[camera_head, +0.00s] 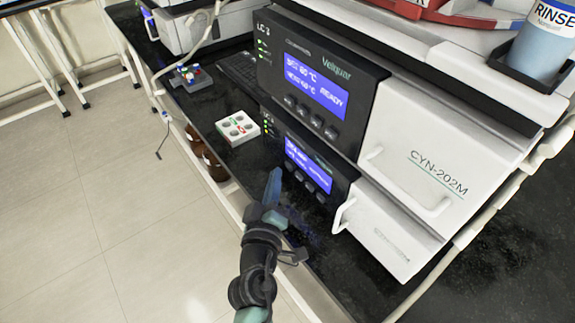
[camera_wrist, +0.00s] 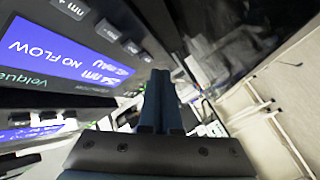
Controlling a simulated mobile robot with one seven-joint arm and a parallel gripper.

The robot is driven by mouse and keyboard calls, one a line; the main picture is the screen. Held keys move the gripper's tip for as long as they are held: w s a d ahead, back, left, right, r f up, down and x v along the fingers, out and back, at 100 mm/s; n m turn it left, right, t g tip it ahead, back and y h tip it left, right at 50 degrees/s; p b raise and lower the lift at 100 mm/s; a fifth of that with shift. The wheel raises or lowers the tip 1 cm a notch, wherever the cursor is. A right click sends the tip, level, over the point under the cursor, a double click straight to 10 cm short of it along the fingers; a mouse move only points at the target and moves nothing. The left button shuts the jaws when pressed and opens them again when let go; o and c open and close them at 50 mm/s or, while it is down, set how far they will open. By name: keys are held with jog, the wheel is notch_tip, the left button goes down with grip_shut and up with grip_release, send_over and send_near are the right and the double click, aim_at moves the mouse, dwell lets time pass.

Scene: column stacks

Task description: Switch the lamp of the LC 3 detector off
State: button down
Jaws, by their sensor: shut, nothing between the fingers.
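The LC 3 stack stands on the black bench. Its lower module (camera_head: 322,208) has a black front with a blue screen (camera_head: 307,165) and a row of dark buttons (camera_head: 309,187) below it. In the wrist view its screen (camera_wrist: 60,60) reads "nm", "mAU" and "NO FLOW", with dark buttons (camera_wrist: 107,30) along its edge. My gripper (camera_head: 274,176) is shut and empty, in front of this module, left of the buttons in the head view. In the wrist view the closed blue fingers (camera_wrist: 160,78) point past the panel's button edge. I cannot tell whether they touch it.
The upper module (camera_head: 316,88), marked LC 3, reads 60 °C READY. A white door handle (camera_head: 344,214) sticks out to the right.

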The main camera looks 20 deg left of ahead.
jog(key=shift+w+d, duration=0.3)
jog(key=shift+w, duration=0.05)
jog(key=shift+w+d+p, duration=0.25)
jog(key=shift+w+p, duration=0.05)
dwell(1.1)
jog(key=shift+s+a+b, duration=0.5)
jog(key=shift+s, duration=0.15)
jog(key=shift+s+a+f+b, duration=0.15)
jog(key=shift+s+a+b, duration=0.55)
jog(key=shift+s, duration=0.1)
jog(key=shift+s+a+b, duration=0.4)
jog(key=shift+s+a, duration=0.05)
jog(key=shift+s, duration=0.15)
jog(key=shift+s+a+b, duration=0.35)
jog(key=shift+s+a, duration=0.05)
jog(key=shift+s, duration=0.2)
